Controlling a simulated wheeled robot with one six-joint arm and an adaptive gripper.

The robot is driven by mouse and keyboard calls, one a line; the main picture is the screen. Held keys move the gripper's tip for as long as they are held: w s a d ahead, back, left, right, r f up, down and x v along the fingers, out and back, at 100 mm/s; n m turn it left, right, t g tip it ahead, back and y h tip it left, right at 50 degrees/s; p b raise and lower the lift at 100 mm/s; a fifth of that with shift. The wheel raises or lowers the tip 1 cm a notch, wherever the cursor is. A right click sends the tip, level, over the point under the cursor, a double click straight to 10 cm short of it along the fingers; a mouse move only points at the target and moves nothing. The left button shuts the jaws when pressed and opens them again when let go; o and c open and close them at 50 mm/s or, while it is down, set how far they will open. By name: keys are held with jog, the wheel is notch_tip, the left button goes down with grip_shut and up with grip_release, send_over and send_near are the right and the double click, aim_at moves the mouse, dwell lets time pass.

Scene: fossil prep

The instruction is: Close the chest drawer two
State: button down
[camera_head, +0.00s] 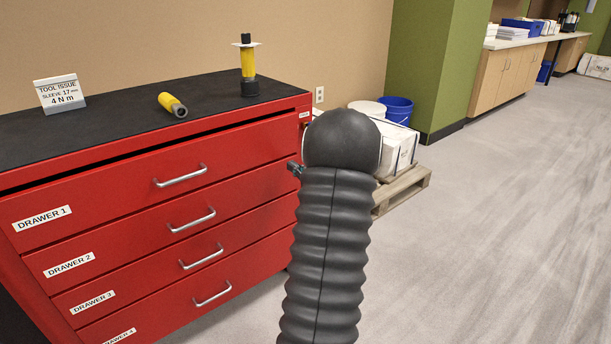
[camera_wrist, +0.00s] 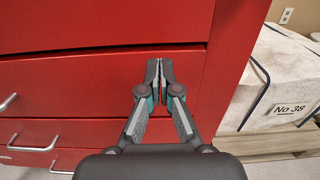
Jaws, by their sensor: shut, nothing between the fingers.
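The red chest (camera_head: 150,137) stands at the left in the head view, with labelled drawers one above another. Drawer two (camera_head: 130,244), marked DRAWER 2, has a silver bar handle (camera_head: 191,220) and looks about level with the drawers around it; I cannot tell if it stands out slightly. Drawer 1 (camera_head: 110,195) is above it, with a dark gap along its top edge. My gripper (camera_head: 295,169) is mostly hidden behind my arm, near the chest's right edge. In the wrist view my gripper (camera_wrist: 160,68) is shut and empty, its fingertips in front of the red drawer fronts; contact is unclear.
A black top (camera_head: 120,125) on the chest bears a yellow-handled tool (camera_head: 170,103), a standing yellow-and-black tool (camera_head: 248,65) and a sign (camera_head: 60,93). A pallet (camera_head: 405,190) with wrapped white blocks (camera_head: 398,150) stands right of the chest. The floor (camera_head: 500,220) at the right is clear.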

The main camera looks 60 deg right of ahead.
jog(key=v, duration=1.1)
jog(key=shift+d, duration=0.1)
jog(key=w+a+r+n+g+y, duration=0.15)
jog(key=w+a+n+y, duration=0.25)
jog(key=a, duration=0.4)
jog(key=w+a+r+n+y, duration=0.2)
jog(key=w+a+n+y, duration=0.15)
jog(key=a, duration=0.45)
jog(key=w+a+r+n+g+y, duration=0.1)
jog(key=a+n+g+y, duration=0.4)
jog(key=a+n, duration=1.05)
jog(key=s+a+r+n+g+h+p, duration=0.2)
jog(key=s+a+n+g+h, duration=0.3)
jog(key=s+a+n, duration=1.1)
jog(key=shift+a+r+h, duration=0.2)
jog(key=shift+a+h, duration=1.05)
jog(key=shift+a, duration=0.4)
